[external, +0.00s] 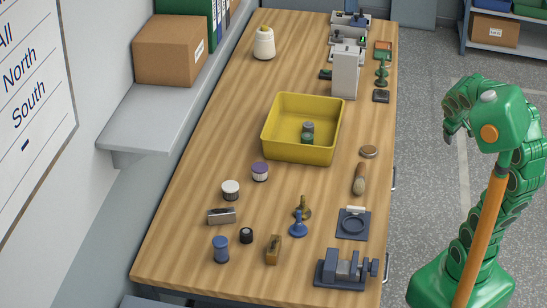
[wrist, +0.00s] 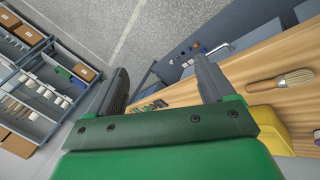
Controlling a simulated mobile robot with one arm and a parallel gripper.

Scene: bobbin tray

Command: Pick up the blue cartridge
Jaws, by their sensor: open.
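A short blue cylinder with a wider top and base (external: 221,250), which looks like the blue cartridge, stands upright near the front left of the wooden table (external: 185,200). A blue knobbed piece (external: 298,225) stands to its right, with a brass-coloured one just behind. My gripper (wrist: 160,88) is open and empty in the wrist view, its two dark fingers spread apart. My green arm is raised off the table's right side, well away from the cylinder. The blue cylinder is not visible in the wrist view.
A small black cylinder (external: 246,235), a metal block (external: 221,216) and a brass block (external: 273,250) stand near the blue cylinder. A dark vise (external: 345,270) is at the front right. A yellow tray (external: 270,138) holds a grey-green piece. A brush (wrist: 281,81) lies right.

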